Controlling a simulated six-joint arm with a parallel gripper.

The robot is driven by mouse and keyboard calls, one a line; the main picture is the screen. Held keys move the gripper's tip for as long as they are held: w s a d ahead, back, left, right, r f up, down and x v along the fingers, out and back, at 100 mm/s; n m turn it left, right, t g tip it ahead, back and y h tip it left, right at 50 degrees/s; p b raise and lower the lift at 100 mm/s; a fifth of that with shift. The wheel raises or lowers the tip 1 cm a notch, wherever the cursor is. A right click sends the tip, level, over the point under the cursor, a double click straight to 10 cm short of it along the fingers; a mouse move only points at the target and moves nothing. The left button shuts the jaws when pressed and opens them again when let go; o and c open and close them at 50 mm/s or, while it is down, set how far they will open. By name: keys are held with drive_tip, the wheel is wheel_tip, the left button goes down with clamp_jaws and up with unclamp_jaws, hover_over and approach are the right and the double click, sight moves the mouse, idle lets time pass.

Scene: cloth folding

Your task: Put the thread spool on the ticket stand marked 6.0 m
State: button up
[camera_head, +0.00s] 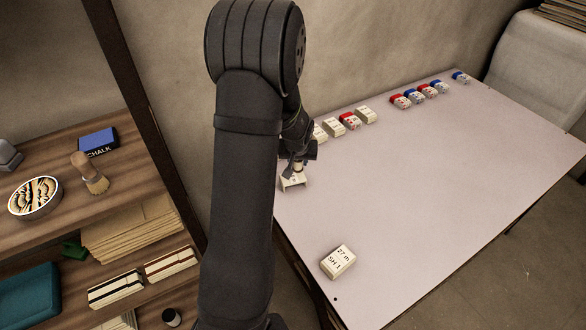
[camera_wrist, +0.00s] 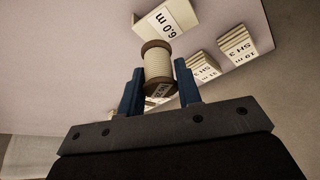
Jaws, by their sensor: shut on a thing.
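The thread spool (camera_wrist: 158,66), wound in cream thread with brown ends, sits between the two blue fingers of my gripper (camera_wrist: 159,82) in the wrist view. My gripper is shut on it. In the head view my gripper (camera_head: 298,162) is at the table's left edge, above a cream stand (camera_head: 293,182) whose marking I cannot read there. My arm covers part of that area.
Cream stands (camera_head: 335,126) and a red-topped one (camera_head: 350,121) line the table's back edge. Several red and blue pieces (camera_head: 414,96) lie farther right. A stand marked 27 m SH 1 (camera_head: 338,261) is near the front. The table's middle (camera_head: 430,170) is clear. Shelves (camera_head: 140,195) stand left.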

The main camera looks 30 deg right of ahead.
drive_tip(key=shift+w+a+f, duration=0.2)
drive_tip(key=shift+w+f, duration=0.15)
drive_tip(key=shift+w, duration=0.15)
drive_tip(key=shift+w+a+f, duration=0.15)
drive_tip(key=shift+w+f, duration=0.2)
drive_tip(key=shift+w, duration=0.15)
drive_tip(key=shift+f, duration=1.9)
drive_tip(key=shift+f, duration=0.15)
drive_tip(key=o, duration=0.9)
drive_tip(key=shift+o, duration=0.2)
drive_tip(key=v, duration=1.2)
drive_tip(key=shift+s, duration=0.1)
